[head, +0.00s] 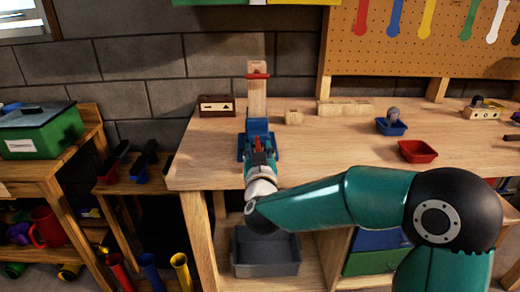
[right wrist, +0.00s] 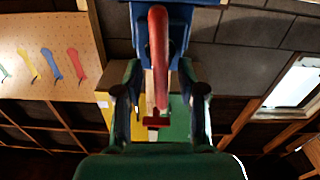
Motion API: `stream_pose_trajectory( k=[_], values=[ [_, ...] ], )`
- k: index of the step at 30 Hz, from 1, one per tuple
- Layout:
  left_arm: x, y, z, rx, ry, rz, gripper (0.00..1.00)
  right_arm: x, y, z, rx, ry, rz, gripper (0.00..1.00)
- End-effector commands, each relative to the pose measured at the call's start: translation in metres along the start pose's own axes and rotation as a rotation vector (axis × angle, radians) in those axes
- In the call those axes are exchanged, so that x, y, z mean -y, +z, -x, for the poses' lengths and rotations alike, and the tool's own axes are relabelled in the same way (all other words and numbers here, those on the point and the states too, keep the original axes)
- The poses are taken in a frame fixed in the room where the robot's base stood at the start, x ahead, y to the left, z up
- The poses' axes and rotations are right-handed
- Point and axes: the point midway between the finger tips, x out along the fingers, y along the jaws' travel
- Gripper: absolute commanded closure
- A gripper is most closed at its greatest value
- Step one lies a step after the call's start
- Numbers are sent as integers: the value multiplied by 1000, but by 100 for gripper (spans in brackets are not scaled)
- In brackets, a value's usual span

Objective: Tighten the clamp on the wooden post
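The wooden post (head: 257,98) stands upright at the bench's back edge, with a short red bar (head: 258,76) across its upper part. The blue clamp (head: 257,128) sits on the bench in front of the post; its body also shows at the top of the right wrist view (right wrist: 181,22). A red handle (right wrist: 159,55) extends from it. My right gripper (head: 260,158) is at the clamp's near side. In the right wrist view its fingers (right wrist: 160,112) stand apart on either side of the red handle, with gaps on both sides. My left gripper is not in view.
A grey bin (head: 266,255) is below. The bench right of the clamp is mostly clear.

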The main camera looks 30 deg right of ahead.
Motion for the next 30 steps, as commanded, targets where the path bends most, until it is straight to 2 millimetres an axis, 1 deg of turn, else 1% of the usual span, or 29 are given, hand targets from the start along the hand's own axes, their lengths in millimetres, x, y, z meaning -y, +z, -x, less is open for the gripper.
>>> stream_pose_trajectory(
  k=[8,9,16,18,19,22,30],
  values=[
    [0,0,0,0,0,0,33,0,0,-2,0,-1,0,60],
    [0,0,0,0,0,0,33,0,0,-2,0,-1,0,62],
    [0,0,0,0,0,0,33,1,0,-2,0,-1,0,100],
    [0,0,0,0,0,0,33,0,0,-2,0,-1,0,100],
    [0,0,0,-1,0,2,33,-6,1,-6,1,3,0,100],
    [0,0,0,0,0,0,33,-1,0,-3,1,1,-4,100],
    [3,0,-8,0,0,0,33,0,2,-2,0,2,-63,100]
  ],
)
